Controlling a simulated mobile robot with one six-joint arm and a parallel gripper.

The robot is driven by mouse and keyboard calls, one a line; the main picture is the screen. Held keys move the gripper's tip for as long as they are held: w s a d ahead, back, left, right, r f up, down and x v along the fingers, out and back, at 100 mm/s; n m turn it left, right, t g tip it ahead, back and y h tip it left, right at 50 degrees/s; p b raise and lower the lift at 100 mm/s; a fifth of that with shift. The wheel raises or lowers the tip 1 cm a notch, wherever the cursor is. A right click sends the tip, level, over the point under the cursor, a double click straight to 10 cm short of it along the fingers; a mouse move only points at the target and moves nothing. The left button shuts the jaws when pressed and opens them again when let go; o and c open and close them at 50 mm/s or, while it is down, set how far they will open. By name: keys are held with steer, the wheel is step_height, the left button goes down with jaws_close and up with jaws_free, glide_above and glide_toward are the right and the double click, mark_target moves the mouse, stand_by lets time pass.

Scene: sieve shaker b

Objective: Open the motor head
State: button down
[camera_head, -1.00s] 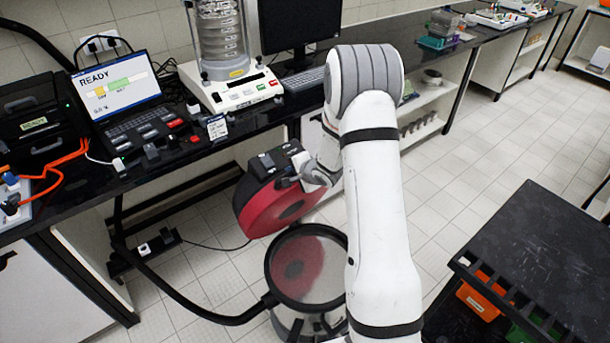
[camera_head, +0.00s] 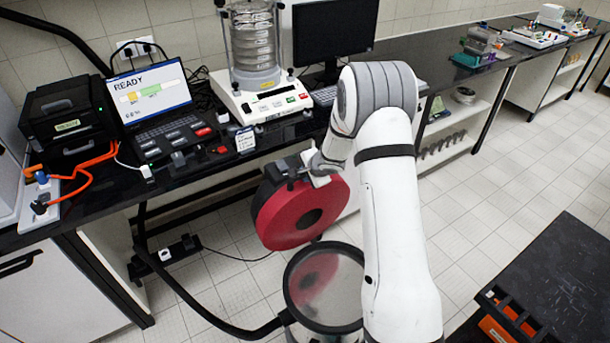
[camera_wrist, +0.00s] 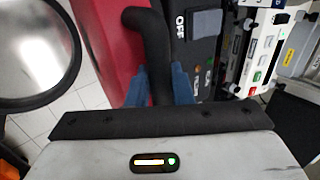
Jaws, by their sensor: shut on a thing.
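The motor head is a red round cover (camera_head: 275,220) with a dark round opening in its underside. In the head view it stands tipped up on edge, above and behind the open drum (camera_head: 322,248). My gripper (camera_head: 312,178) is at its top edge. In the wrist view the blue fingers of my gripper (camera_wrist: 160,88) are closed around the head's black curved handle (camera_wrist: 150,28). The red shell (camera_wrist: 105,35) and a dark panel with a switch marked OFF (camera_wrist: 192,30) lie beside the handle. My arm hides part of the drum's right side.
A black hose (camera_head: 215,322) runs to the drum. The bench (camera_head: 235,165) behind the head carries a laptop (camera_head: 150,95) and a sieve shaker (camera_head: 262,100). A dark cart (camera_head: 565,275) stands at lower right. Tiled floor is free between drum and cart.

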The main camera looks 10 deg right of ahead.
steer(key=shift+f, duration=0.15)
steer(key=c, duration=1.5)
jaws_free()
steer(key=shift+d+f, duration=0.1)
steer(key=shift+o, duration=0.9)
steer(key=shift+s, duration=0.1)
steer(key=v, duration=0.8)
steer(key=shift+w, duration=0.25)
